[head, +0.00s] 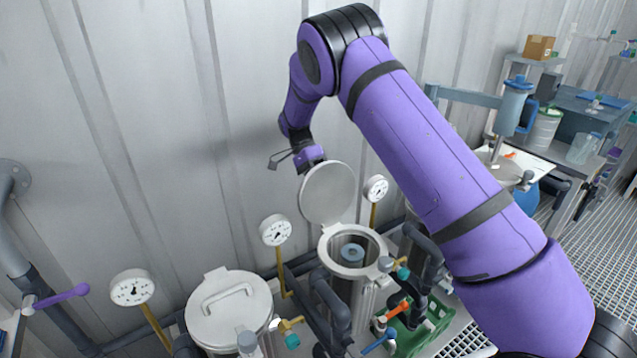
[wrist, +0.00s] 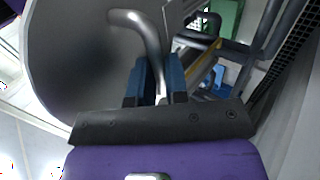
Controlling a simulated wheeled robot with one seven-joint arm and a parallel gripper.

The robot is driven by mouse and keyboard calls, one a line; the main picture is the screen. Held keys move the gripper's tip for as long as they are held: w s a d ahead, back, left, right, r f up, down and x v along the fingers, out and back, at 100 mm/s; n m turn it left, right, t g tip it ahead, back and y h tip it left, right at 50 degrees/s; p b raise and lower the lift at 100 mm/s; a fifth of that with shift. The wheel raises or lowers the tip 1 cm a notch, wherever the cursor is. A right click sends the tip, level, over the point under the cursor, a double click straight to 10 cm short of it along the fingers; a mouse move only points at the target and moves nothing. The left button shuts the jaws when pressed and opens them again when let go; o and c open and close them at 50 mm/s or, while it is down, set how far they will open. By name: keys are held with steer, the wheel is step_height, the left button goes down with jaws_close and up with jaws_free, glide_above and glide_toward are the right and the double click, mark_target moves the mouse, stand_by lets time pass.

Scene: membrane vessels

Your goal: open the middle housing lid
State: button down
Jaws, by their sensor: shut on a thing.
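The middle housing lid (head: 328,192) is a grey round disc raised steeply on the far side of the middle housing (head: 349,272). Its underside faces the head camera, and the housing mouth is uncovered with a blue-grey cylinder (head: 350,254) inside. My gripper (head: 308,159) is behind the lid's upper edge, its fingertips hidden there. In the wrist view, the blue finger pads of my gripper (wrist: 157,84) are shut on the curved metal lid handle (wrist: 143,28), in front of the lid's grey top face (wrist: 85,60).
The left housing (head: 228,305) has its lid down, handle on top. White gauges (head: 276,230) stand along the corrugated wall (head: 130,130) behind. Pipes and coloured valves crowd the front. My arm hides much of the right side. A green crate (head: 412,335) is low at the right.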

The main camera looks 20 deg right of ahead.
steer(key=shift+s+f, duration=0.15)
steer(key=shift+f, duration=0.1)
steer(key=c, duration=1.1)
jaws_free()
steer(key=shift+r, duration=0.1)
steer(key=v, duration=1.1)
